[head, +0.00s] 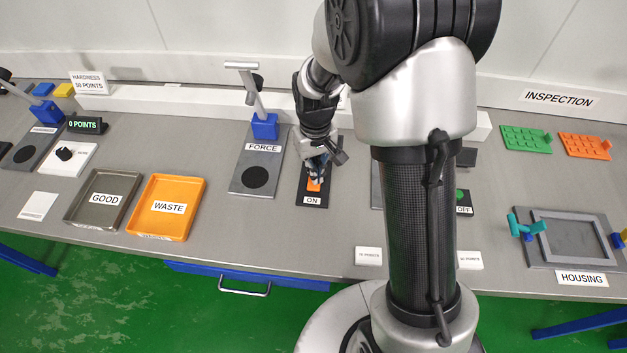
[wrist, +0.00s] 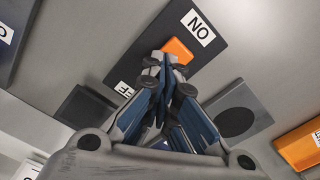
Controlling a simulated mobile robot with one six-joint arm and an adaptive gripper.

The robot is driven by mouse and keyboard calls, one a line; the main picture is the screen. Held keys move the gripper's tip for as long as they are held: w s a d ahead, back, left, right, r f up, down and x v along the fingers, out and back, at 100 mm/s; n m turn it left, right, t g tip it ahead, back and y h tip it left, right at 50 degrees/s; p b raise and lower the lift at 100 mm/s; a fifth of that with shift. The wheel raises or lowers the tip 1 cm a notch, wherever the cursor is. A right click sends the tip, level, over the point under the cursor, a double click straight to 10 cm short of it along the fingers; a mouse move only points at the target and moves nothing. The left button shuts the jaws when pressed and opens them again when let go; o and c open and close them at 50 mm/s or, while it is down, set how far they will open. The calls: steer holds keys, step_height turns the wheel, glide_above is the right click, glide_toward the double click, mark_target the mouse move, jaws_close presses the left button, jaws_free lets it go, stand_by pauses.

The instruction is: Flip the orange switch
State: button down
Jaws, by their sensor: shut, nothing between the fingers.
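The orange switch (head: 314,184) sits on a dark plate (head: 312,198) with an ON label at its front end, between the FORCE station and my arm. In the wrist view the orange switch (wrist: 177,50) shows just beyond my fingertips, beside the ON label, and part of it is hidden by them. My gripper (head: 318,170) is over the plate, pointing down at the switch. In the wrist view my gripper (wrist: 165,62) is shut and empty, its tips at or very near the switch's edge. I cannot tell whether they touch it.
The FORCE station (head: 247,184) with its blue-based post stands left of the switch. The orange WASTE tray (head: 150,222) and grey GOOD tray (head: 80,215) lie further left. A HOUSING fixture (head: 540,262) is at the right. My arm hides part of the table.

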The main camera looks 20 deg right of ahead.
steer(key=shift+r+p, duration=2.9)
steer(key=shift+r, duration=0.6)
step_height(320, 180, up, 9)
steer(key=t, duration=0.1)
glide_above(319, 188)
steer(key=s+r+t, duration=0.1)
steer(key=s+r, duration=0.4)
steer(key=s, duration=0.4)
steer(key=s+r+m+t, duration=0.1)
steer(key=s+r+t, duration=0.1)
steer(key=s+r, duration=0.4)
steer(key=s, duration=0.3)
steer(key=shift+s+r+t, duration=0.3)
steer(key=shift+w, duration=0.1)
